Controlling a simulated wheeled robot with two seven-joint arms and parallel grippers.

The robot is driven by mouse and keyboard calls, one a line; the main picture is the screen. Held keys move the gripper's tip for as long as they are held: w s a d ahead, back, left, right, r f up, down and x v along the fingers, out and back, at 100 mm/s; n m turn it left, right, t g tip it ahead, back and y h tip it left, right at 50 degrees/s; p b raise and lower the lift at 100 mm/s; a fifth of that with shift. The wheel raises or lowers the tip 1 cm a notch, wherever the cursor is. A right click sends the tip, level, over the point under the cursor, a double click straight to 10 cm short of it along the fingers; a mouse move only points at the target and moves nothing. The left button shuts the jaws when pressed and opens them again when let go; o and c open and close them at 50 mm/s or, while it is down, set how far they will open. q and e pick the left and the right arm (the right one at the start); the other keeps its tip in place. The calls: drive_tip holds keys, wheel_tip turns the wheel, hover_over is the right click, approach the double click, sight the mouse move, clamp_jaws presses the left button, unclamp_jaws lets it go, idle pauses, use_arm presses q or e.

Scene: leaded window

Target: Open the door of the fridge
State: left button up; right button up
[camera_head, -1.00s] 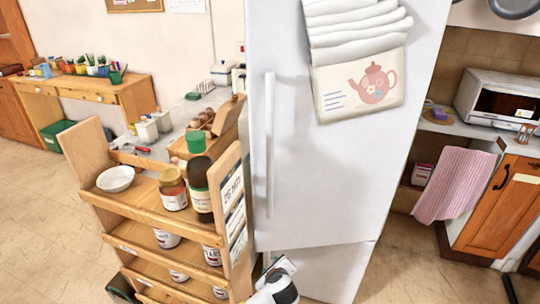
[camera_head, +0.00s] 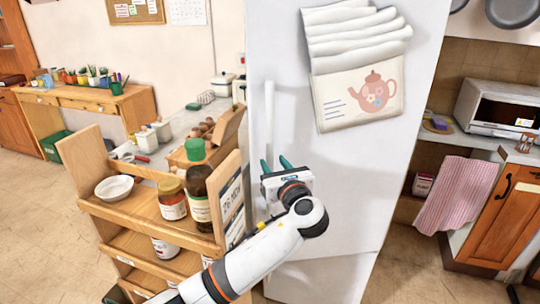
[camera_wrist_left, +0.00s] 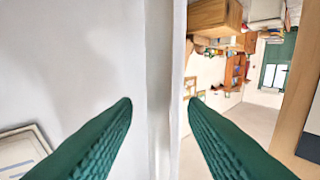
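The white fridge (camera_head: 345,190) stands in the middle of the head view with its tall door closed. A slim vertical white handle (camera_head: 269,110) runs along the door's left side. My left gripper (camera_head: 275,163) is in front of the door near the handle's lower part, with its green fingers apart and nothing held. In the left wrist view, the two green fingers (camera_wrist_left: 160,102) are wide apart. A pale vertical bar, apparently the handle (camera_wrist_left: 160,60), shows between them; I cannot tell how deep it lies. My gripper body hides the handle's lower end. My right gripper is not in view.
A wooden shelf cart (camera_head: 140,210) with jars and a bowl (camera_head: 114,188) stands close to the fridge's left. A towel and teapot picture (camera_head: 360,95) hang on the door. To the right are a toaster oven (camera_head: 500,100) and a pink towel (camera_head: 455,195).

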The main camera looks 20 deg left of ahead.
sight(271, 160)
use_arm(q)
drive_tip(key=shift+x, duration=1.95)
clamp_jaws()
